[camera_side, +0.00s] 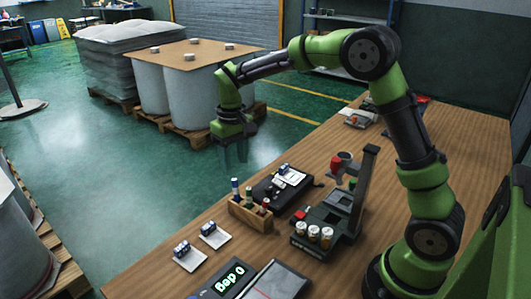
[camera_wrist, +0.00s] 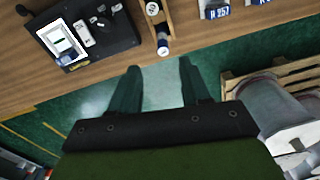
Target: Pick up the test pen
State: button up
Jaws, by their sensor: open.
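A small wooden rack (camera_side: 250,217) stands near the table's far edge and holds several upright pens. One pen with a dark blue top and pale body (camera_side: 235,187) stands at its left end; others have green and reddish tops. I cannot tell which is the test pen. In the wrist view, the rack (camera_wrist: 158,22) is at the top, with a blue-and-white pen (camera_wrist: 163,46) at its near end. My gripper (camera_side: 236,152) is open and empty, pointing down, above and beyond the rack, apart from it. Its fingers also show in the wrist view (camera_wrist: 160,67).
A black case (camera_side: 283,190) lies behind the rack, and a dark fixture with upright post (camera_side: 335,215) stands right of it. Two white cards with blue blocks (camera_side: 190,255) lie at the left front. A "0 deg" display (camera_side: 226,280) sits at the front.

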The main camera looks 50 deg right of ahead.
aim_at(235, 179)
notch_tip(235, 179, down, 3)
jog(key=shift+f, duration=0.1)
jog(key=shift+s+a+f, duration=0.1)
jog(key=shift+a+f, duration=0.1)
jog(key=shift+f, duration=1.15)
jog(key=shift+s+a+f, duration=0.1)
jog(key=shift+a+f, duration=0.1)
jog(key=shift+f, duration=1.1)
grip_shut()
